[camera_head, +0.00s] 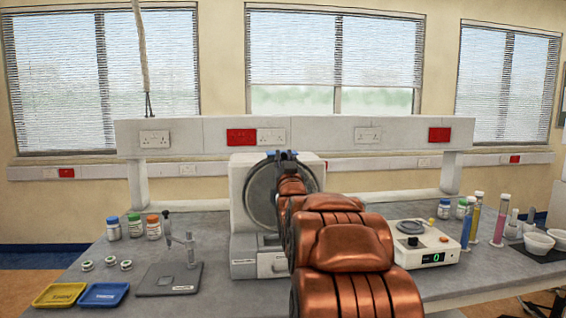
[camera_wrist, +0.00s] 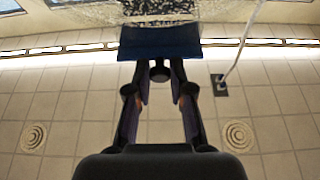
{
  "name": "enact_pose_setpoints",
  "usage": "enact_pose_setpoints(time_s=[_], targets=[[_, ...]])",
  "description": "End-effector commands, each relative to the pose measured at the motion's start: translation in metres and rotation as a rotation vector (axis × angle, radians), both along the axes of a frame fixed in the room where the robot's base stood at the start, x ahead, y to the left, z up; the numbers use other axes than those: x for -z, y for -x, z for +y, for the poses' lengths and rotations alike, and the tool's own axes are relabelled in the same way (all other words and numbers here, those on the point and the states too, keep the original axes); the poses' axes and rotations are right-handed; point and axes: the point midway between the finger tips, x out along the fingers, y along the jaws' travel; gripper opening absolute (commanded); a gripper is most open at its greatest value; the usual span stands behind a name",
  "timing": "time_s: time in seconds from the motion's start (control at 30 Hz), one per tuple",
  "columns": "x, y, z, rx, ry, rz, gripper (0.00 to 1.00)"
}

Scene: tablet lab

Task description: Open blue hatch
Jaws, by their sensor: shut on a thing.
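The blue hatch (camera_wrist: 160,42) shows in the wrist view as a dark blue panel straight ahead of my fingers, with a speckled, see-through-looking surface beyond it. My gripper (camera_wrist: 160,74) reaches up to its near edge and is shut on it; the exact contact is partly hidden by the fingers. In the head view, my copper-coloured arm covers the middle of a white machine with a round grey drum (camera_head: 262,197). A small dark blue part (camera_head: 288,155) shows at the top of the drum, where my arm ends. Most of the hatch is hidden in this view.
Left of the machine stand a small grey stand (camera_head: 170,277), blue (camera_head: 103,294) and yellow (camera_head: 60,294) trays, and several bottles. On the right are a balance (camera_head: 425,243), measuring cylinders and white bowls (camera_head: 538,243). A white socket rail (camera_head: 330,134) runs behind the machine.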

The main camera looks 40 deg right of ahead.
Motion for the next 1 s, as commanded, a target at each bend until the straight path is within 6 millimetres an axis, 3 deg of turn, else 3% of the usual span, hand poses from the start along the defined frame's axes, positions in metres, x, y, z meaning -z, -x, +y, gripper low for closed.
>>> enact_pose_setpoints(time_s=[0.3, 0.67, 0.7, 0.93, 1.0], targets=[[0.005, 0.026, 0.021, -0.002, -0.001, 0.003, 0.00], [0.002, 0.029, 0.024, -0.001, 0.000, 0.003, 0.00], [0.002, 0.029, 0.024, -0.001, 0.000, 0.003, 0.22], [0.001, 0.030, 0.023, -0.001, 0.000, 0.002, 0.46], [0.001, 0.030, 0.023, -0.001, 0.000, 0.001, 0.47]])
